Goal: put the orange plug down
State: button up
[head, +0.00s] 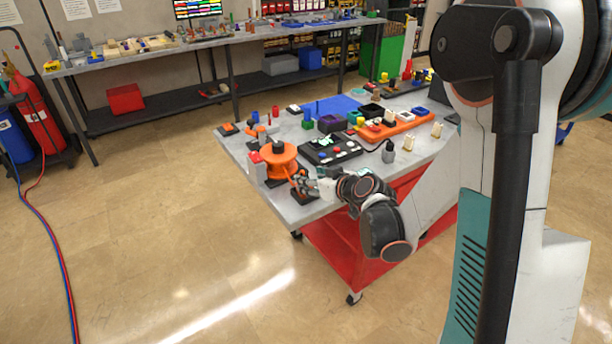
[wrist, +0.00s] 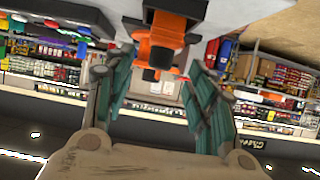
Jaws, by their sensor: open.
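An orange and black part, which looks like the orange plug (wrist: 163,40), shows at the top middle of the wrist view. Its black block (wrist: 182,7) is at the picture's top edge. My gripper (wrist: 162,85) is open, with one teal-padded finger on either side and a visible gap between them. The part lies ahead of this gap; I cannot tell whether its end reaches between the fingertips. In the head view my gripper (head: 314,186) is low at the table's near left corner, beside a small orange part on a black base (head: 305,196), partly hidden by the gripper.
An orange round pump body (head: 279,157) stands just left of and behind my gripper. A black panel with buttons (head: 330,149) and an orange tray (head: 387,130) lie farther back on the grey-topped red cart (head: 235,146). Open floor lies left of the cart.

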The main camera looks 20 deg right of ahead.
jog(key=p+v, duration=0.1)
jog(key=v, duration=0.6)
jog(key=shift+s+r, duration=0.1)
